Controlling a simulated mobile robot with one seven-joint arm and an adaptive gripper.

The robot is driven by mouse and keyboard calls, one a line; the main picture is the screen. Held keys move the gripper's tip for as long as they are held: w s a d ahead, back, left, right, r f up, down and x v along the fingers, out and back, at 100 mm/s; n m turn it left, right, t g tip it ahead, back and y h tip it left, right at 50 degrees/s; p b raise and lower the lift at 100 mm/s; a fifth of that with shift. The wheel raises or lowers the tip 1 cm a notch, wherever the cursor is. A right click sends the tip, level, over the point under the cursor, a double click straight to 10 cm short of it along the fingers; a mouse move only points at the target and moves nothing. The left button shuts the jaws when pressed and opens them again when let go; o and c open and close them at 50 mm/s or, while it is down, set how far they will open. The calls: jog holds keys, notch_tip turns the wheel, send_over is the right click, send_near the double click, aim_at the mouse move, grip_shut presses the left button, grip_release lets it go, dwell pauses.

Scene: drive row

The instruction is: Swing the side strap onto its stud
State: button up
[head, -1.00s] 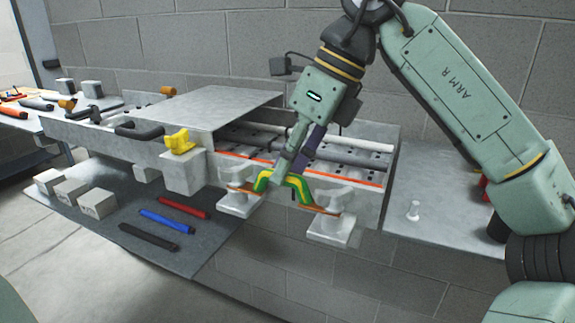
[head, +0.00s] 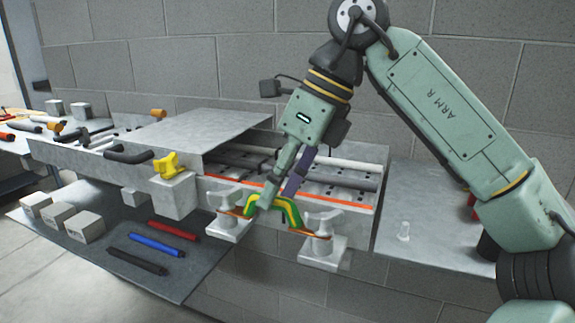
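The side strap (head: 288,210) is a green and yellow arched band with orange ends. It spans two pale studs with winged knobs, a left stud (head: 227,228) and a right stud (head: 322,250), on the front of the grey drive unit. Its orange ends lie close to the knobs; I cannot tell how each sits on its stud. My gripper (head: 277,198) points down at the strap's left half, one grey-green finger in front of it and one purple finger behind. The fingertips overlap the strap, so their grip on it is unclear.
A yellow knob (head: 167,165) tops a block left of the studs. Red, blue and black rods (head: 157,244) and pale blocks lie on the lower dark shelf (head: 90,258).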

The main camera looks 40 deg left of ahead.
jog(key=v, duration=1.1)
jog(key=shift+r, duration=0.25)
jog(key=shift+d, duration=0.15)
